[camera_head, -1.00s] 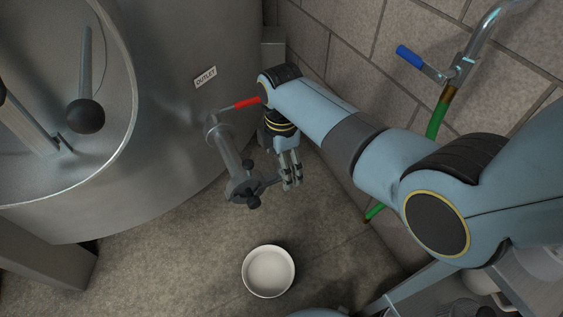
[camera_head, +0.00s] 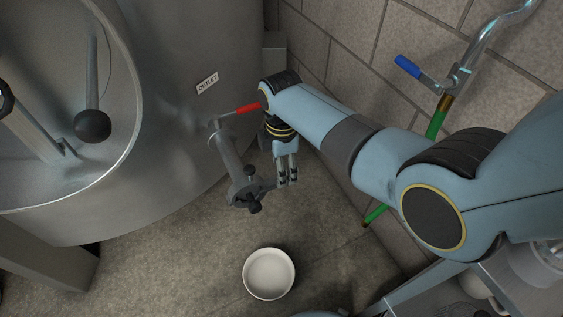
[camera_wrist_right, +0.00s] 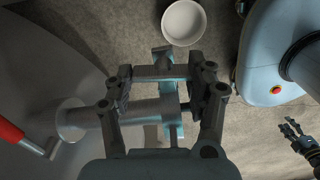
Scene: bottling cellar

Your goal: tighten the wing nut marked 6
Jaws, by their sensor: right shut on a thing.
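The grey outlet pipe (camera_head: 229,155) slants down from the steel tank and ends in a flange (camera_head: 240,190) with dark wing nuts around it. One wing nut (camera_head: 254,206) is at the flange's lower side and another (camera_head: 249,170) at its upper side. No number is readable. My right gripper (camera_head: 287,181) is at the flange's right side, shut on a wing nut there that its fingers mostly hide. In the right wrist view the right gripper's fingers (camera_wrist_right: 167,90) straddle the fitting. My left gripper (camera_wrist_right: 290,128) shows small at that view's right edge, apparently open and empty.
A red-handled lever (camera_head: 240,110) sits above the pipe, close to my right wrist. A white bowl (camera_head: 269,274) stands on the floor below. A stone wall, a blue-handled valve (camera_head: 408,66) and a green hose (camera_head: 436,124) are at right. The floor around the bowl is clear.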

